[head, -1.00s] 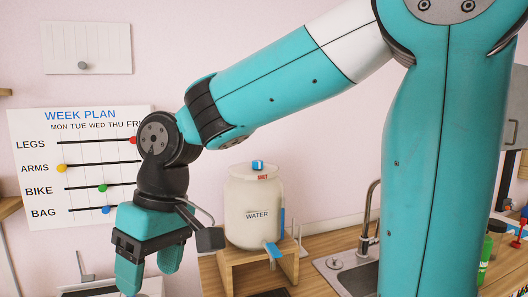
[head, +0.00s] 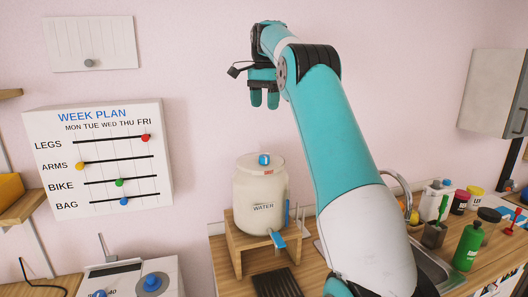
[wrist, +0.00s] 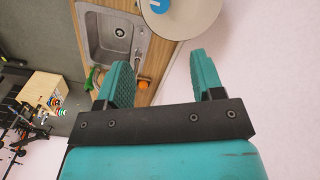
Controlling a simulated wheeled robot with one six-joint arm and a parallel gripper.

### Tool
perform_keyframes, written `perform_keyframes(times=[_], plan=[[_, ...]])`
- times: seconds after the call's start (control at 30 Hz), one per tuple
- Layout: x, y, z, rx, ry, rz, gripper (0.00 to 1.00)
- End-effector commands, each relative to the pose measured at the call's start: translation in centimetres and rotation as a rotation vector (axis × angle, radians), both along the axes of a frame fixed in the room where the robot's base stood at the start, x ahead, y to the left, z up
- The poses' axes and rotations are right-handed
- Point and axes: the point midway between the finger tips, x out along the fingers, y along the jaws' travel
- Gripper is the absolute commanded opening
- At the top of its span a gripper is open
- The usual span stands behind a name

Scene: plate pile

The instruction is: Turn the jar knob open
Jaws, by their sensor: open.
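The cream jar (head: 260,190) labelled WATER stands upright on a small wooden stand (head: 234,243). A blue knob (head: 264,159) sits on top of its lid, and a blue tap (head: 278,239) is low on its front right. In the wrist view the jar's pale lid (wrist: 193,18) and blue knob (wrist: 159,5) show at the top edge, partly cut off. My gripper (head: 265,100) hangs above the jar with its fingers pointing down, apart from the knob. In the wrist view my gripper (wrist: 165,75) is open, with nothing between its fingers.
A sink (wrist: 105,35) lies beside the jar stand, partly hidden by my arm in the head view. A green bottle (head: 468,246) and several small containers stand at the right. A week plan board (head: 100,160) hangs at the left.

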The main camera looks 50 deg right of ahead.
Motion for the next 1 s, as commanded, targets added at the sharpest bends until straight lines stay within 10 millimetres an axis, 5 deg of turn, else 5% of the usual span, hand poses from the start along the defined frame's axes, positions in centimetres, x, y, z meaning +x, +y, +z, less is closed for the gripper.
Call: perform_keyframes(times=[0.7, 1.0], plan=[[-0.1, 0.1, -14.1, 0.001, 0.002, 0.005, 0.61], [-0.1, 0.1, -16.5, 0.000, -0.001, 0.005, 0.61]])
